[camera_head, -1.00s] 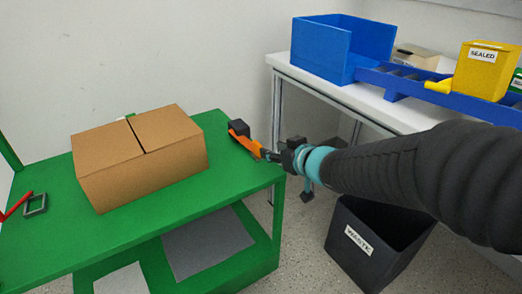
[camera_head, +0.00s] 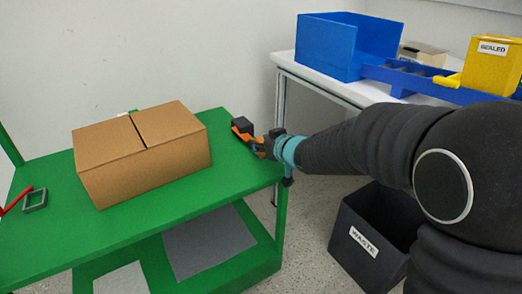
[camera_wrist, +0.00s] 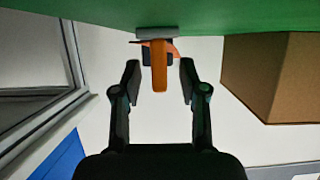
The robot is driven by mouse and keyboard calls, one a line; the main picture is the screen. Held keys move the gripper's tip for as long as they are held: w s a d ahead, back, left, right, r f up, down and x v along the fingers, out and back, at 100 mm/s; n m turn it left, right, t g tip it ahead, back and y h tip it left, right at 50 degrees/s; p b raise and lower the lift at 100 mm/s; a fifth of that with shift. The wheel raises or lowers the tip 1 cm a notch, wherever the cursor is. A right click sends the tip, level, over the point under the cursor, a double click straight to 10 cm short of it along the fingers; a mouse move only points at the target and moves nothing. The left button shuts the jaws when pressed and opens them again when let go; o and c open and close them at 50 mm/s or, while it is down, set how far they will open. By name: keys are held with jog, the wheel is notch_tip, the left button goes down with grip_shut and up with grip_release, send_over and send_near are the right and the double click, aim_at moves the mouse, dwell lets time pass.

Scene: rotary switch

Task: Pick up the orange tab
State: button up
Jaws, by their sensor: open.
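The orange tab (camera_head: 242,136) is at the right end of the green cart's top, next to a small dark block (camera_head: 240,124). In the wrist view, which looks upside down, the orange tab (camera_wrist: 159,75) points toward me from a grey and dark piece at the green surface. My gripper (camera_head: 264,147) is right beside the tab in the head view and partly hides it. In the wrist view my gripper (camera_wrist: 160,68) is open, with one finger on each side of the tab and a gap on both sides.
A closed cardboard box (camera_head: 140,155) stands on the green cart (camera_head: 100,222), left of the tab. A black waste bin (camera_head: 345,245) is on the floor at right. A white bench (camera_head: 315,82) behind holds a blue bin (camera_head: 325,48) and a yellow container (camera_head: 490,68).

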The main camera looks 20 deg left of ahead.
jog(key=shift+c, duration=0.3)
grip_shut()
jog(key=shift+r, duration=0.15)
